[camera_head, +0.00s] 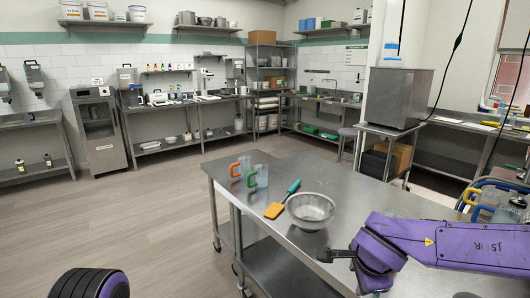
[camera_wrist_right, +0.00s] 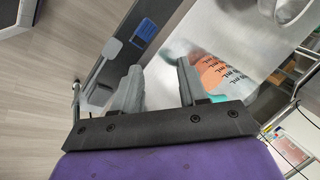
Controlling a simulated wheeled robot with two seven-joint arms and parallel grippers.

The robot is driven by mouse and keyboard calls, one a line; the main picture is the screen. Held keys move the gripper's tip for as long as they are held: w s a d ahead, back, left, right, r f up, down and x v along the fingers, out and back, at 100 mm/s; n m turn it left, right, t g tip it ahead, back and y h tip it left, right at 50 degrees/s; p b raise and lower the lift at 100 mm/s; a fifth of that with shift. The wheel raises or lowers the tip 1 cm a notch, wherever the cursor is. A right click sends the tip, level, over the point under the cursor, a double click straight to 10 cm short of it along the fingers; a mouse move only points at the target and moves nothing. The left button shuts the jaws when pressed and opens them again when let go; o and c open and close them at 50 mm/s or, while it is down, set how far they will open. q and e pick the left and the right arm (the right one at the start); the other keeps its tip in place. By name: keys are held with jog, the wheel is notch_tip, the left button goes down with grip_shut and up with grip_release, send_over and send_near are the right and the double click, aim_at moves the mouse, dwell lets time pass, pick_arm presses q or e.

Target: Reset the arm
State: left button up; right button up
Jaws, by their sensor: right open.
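My right arm (camera_head: 440,240), purple and black, reaches in from the right in the head view, over the near right part of the steel table (camera_head: 350,195). Its gripper (camera_head: 335,257) is at the table's front side, to the right of and nearer than the metal bowl (camera_head: 310,211). In the right wrist view the two grey fingers of this gripper (camera_wrist_right: 158,85) stand apart with nothing between them. A purple and black part of my own body shows at the bottom left of the head view. My left gripper is not in view.
Two clear jugs, one with an orange handle (camera_head: 234,169) and one with a green handle (camera_head: 251,178), stand left of the bowl. More jugs (camera_head: 484,205) are at the right. The floor left of the table is clear.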

jog(key=s+d+f+n+t+h, duration=0.1)
jog(key=s+d+f+n+h, duration=0.15)
jog(key=f, duration=0.75)
jog(key=s+d+f+n+t+h, duration=0.1)
jog(key=s+d+f, duration=0.15)
jog(key=f, duration=0.65)
jog(key=s+d+f+n+g, duration=0.1)
jog(key=s+d+f+n, duration=0.1)
jog(key=s+f, duration=0.6)
jog(key=s+d+f+n+g+y, duration=0.1)
jog(key=s+f+n, duration=0.4)
jog(key=s, duration=1)
notch_tip(320, 180, down, 3)
jog(key=shift+s+d+f+g+b, duration=0.1)
jog(key=shift+s+d+g+b, duration=0.3)
jog(key=shift+d+g, duration=0.4)
jog(key=shift+n, duration=0.25)
